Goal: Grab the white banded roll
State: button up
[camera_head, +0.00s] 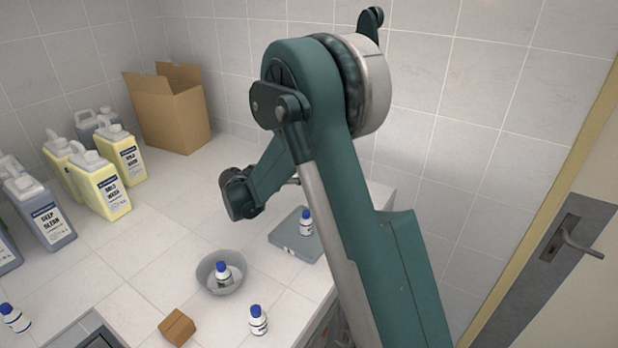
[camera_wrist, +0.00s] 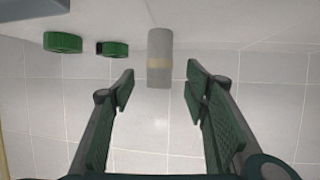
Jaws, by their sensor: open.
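The white banded roll (camera_wrist: 159,48) shows in the wrist view as a pale grey-white cylinder with a beige band around its middle. It lies straight ahead, near the top centre. My gripper (camera_wrist: 161,82) is open and empty, with one green finger to the left of the roll's line and one to the right. The roll appears beyond the fingertips, roughly centred between them; whether its near end reaches between them I cannot tell. In the head view my arm blocks part of the counter, and I make out neither the roll nor my fingers there.
The head view shows a grey bowl (camera_head: 205,284) holding a bottle, a grey tray (camera_head: 283,238) with a bottle, a cardboard box (camera_head: 170,115) and several jugs (camera_head: 100,187).

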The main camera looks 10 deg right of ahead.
jog(key=shift+x, duration=1.3)
jog(key=shift+x, duration=2.6)
jog(key=shift+s+f, duration=0.1)
jog(key=shift+f, duration=0.05)
jog(key=c, duration=1)
